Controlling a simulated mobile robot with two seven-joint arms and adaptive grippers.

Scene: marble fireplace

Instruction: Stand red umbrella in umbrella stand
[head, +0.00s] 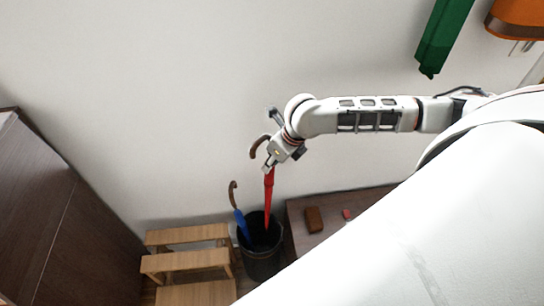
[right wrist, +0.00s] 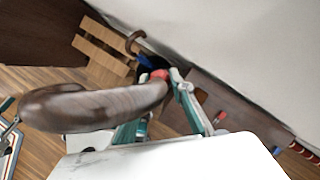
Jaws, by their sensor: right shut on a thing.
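The red umbrella (head: 268,195) hangs nearly upright from my right gripper (head: 269,168), which is shut on it just below its brown hooked handle. The handle (right wrist: 95,107) looms large in the right wrist view, close to the gripper fingers (right wrist: 160,115). The umbrella's lower end overlaps the mouth of the dark round umbrella stand (head: 262,262); I cannot tell how deep it reaches. A blue umbrella (head: 242,224) with a brown hooked handle leans in the stand's left side.
A wooden step stool (head: 190,236) stands left of the stand. A dark low cabinet (head: 300,235) with a brown item (head: 314,219) on it is close to the right. A white wall (head: 150,90) is behind. A green hanging thing (head: 443,38) is at the upper right.

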